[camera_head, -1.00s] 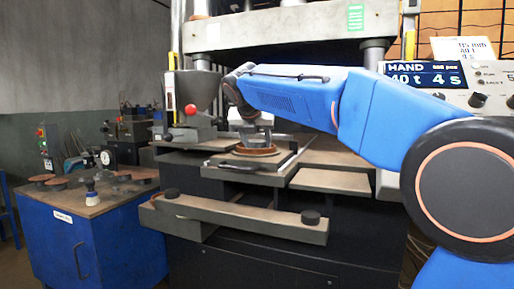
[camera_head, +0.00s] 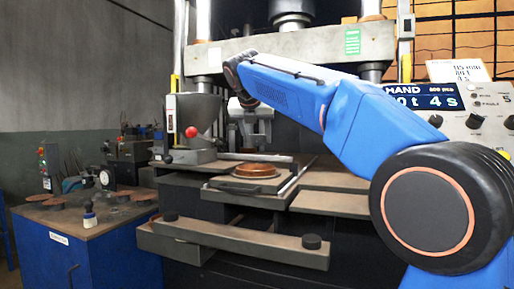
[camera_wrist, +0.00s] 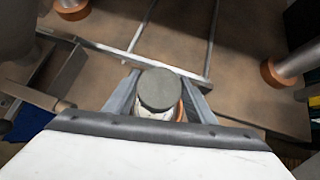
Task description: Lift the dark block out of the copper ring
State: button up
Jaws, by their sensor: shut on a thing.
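The dark block (camera_wrist: 160,90) shows its round grey top in the wrist view, clasped between the two fingers of my gripper (camera_wrist: 161,92). In the head view my gripper (camera_head: 248,101) hangs well above the copper ring (camera_head: 256,170), which lies on a square plate (camera_head: 222,186) on the press bed. The block's outline is too small to make out in the head view. In the wrist view only an orange sliver of the ring (camera_wrist: 181,113) shows past the block and finger. The block is clear of the ring.
Press columns with copper collars (camera_wrist: 282,72) stand around the bed. A hopper with a red knob (camera_head: 191,132) is to the left. A blue cabinet (camera_head: 85,260) with several discs on top stands further left. A control panel (camera_head: 470,108) is at right.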

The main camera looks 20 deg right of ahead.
jog(key=shift+r, duration=0.3)
jog(key=shift+r, duration=3.5)
